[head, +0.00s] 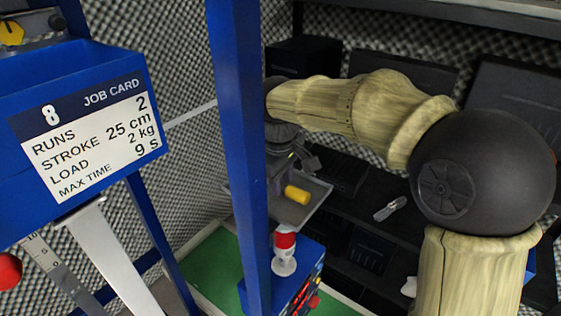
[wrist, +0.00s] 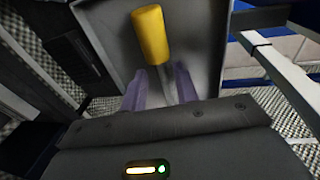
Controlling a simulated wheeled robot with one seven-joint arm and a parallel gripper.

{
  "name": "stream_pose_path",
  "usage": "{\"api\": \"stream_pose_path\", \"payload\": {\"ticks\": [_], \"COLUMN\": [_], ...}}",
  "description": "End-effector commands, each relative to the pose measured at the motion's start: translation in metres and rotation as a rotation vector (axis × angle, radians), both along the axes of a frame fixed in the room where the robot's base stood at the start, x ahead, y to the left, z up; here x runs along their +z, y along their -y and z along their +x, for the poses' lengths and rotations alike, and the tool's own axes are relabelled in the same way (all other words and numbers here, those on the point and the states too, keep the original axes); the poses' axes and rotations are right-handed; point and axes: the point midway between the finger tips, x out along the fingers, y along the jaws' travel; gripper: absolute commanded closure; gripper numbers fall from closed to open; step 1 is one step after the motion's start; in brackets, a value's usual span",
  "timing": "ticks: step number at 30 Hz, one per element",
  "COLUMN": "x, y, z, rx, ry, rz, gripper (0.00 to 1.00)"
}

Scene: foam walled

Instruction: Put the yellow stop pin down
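The yellow stop pin (wrist: 151,36) has a yellow cylindrical handle and a thin grey shaft. In the wrist view it lies over the floor of a grey tray (wrist: 205,45), its shaft running back between my fingers. My gripper (wrist: 160,88) has its two purple fingers apart, with a visible gap between the left finger and the shaft. The shaft passes close to the right finger; I cannot tell whether they touch. In the head view the yellow handle (head: 297,194) shows over the grey tray (head: 318,212), just below my gripper (head: 300,163).
A blue post (head: 238,130) stands in front of the tray's left part. A blue box with a red-and-white knob (head: 285,243) stands nearer. A job card (head: 90,135) hangs at left. A small grey object (head: 390,208) lies on the dark surface right of the tray.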

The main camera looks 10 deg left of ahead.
Motion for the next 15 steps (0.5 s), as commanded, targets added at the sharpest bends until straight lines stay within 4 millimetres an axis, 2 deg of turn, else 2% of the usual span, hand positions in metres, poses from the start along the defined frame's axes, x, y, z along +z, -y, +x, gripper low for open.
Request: {"api": "stream_pose_path", "payload": {"ticks": [5,15], "x": [0.023,0.088], "y": [-0.001,0.0], "z": [-0.004,-0.015], "rx": [0.0,0.001], "ry": [0.005,0.004], "rz": [0.005,0.005], "gripper": [0.7,0.7]}}
